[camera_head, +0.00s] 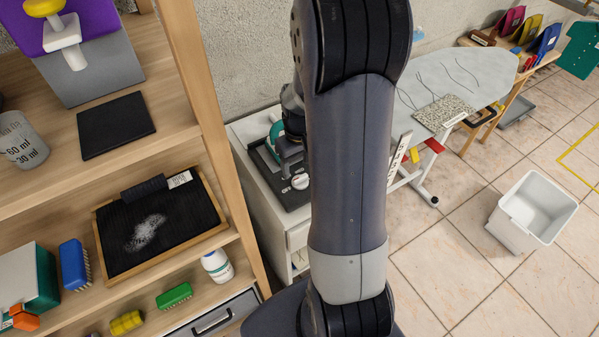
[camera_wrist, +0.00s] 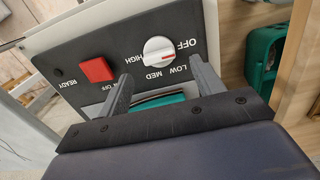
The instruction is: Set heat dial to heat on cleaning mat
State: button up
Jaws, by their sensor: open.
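In the wrist view a white heat dial (camera_wrist: 160,50) with a small red mark sits on a dark panel (camera_wrist: 115,40), ringed by the labels OFF, LOW, MED and HIGH. The mark seems to point towards the OFF and LOW side; the exact setting is unclear. My gripper (camera_wrist: 162,68) is open, its two fingers apart near the dial with nothing between the tips; contact cannot be told. In the head view the dial (camera_head: 300,182) shows beside my arm. A black ribbed mat (camera_head: 120,235) in a wooden frame, with white powder on it, lies on the left shelf.
A red square switch (camera_wrist: 97,69) sits beside the dial. A teal iron-like object (camera_head: 277,138) stands at the panel on the white cabinet (camera_head: 240,140). Brushes, a bottle (camera_head: 217,265) and a wooden post (camera_head: 205,110) are at left. An ironing board (camera_head: 465,75) and white bin (camera_head: 532,210) stand right.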

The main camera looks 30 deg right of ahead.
aim_at(300, 177)
jog(key=shift+f, duration=2.25)
jog(key=shift+c, duration=0.4)
jog(key=c, duration=0.9)
